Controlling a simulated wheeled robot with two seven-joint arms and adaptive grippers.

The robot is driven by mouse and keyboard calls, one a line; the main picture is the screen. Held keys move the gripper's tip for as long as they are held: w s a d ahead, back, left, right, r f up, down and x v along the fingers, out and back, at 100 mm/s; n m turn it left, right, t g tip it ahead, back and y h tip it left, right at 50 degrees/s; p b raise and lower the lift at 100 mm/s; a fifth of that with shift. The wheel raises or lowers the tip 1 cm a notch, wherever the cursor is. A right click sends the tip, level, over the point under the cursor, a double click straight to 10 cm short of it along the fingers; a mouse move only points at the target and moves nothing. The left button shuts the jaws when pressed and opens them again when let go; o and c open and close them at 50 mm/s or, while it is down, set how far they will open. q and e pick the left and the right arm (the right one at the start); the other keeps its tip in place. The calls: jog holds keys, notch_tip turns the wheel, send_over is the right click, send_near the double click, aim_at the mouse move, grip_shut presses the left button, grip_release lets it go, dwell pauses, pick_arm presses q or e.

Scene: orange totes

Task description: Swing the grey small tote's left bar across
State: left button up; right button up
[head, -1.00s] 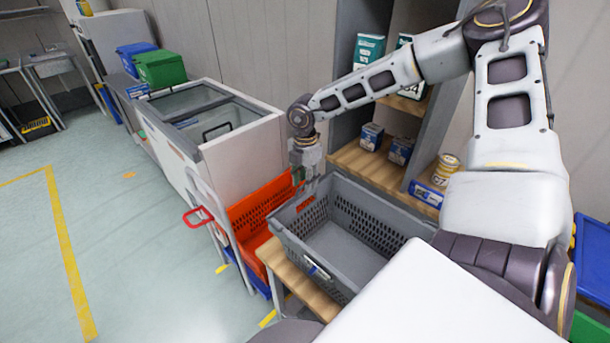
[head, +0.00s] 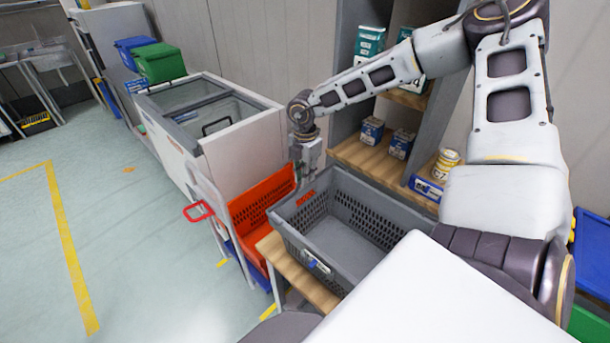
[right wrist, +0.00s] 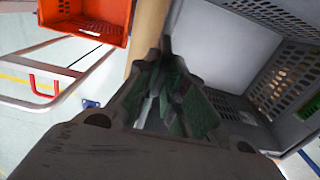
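The grey small tote (head: 377,270) stands empty, with perforated walls and an open top. It also shows in the right wrist view (right wrist: 265,35). A small orange-red patch (head: 305,199) shows at its far left corner. I cannot clearly make out its left bar. My right gripper (head: 305,182) points down at that corner, close to the rim; contact cannot be told. In the right wrist view its dark fingers with green pads (right wrist: 166,50) come together at the tips, with nothing clearly held between them. My left gripper is not in view.
An orange tote (head: 262,205) sits on a cart with a red handle (head: 198,212) left of the grey tote. Wooden shelves (head: 370,160) with boxes and cans stand behind. A white freezer (head: 240,150) stands behind left. Open floor lies at the left.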

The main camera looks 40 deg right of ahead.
jog(key=shift+s+r, duration=0.4)
jog(key=shift+s, duration=0.1)
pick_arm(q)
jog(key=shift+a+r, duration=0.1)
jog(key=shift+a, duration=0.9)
pick_arm(e)
jog(key=shift+o, duration=0.2)
jog(key=shift+s, duration=0.1)
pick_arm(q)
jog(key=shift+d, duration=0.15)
pick_arm(e)
jog(key=shift+s+r, duration=0.1)
jog(key=shift+s, duration=0.05)
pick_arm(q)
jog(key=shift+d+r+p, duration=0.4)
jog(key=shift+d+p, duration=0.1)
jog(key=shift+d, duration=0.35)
pick_arm(e)
jog(key=shift+s+d+r, duration=0.15)
jog(key=shift+s+r, duration=0.3)
jog(key=shift+s, duration=0.4)
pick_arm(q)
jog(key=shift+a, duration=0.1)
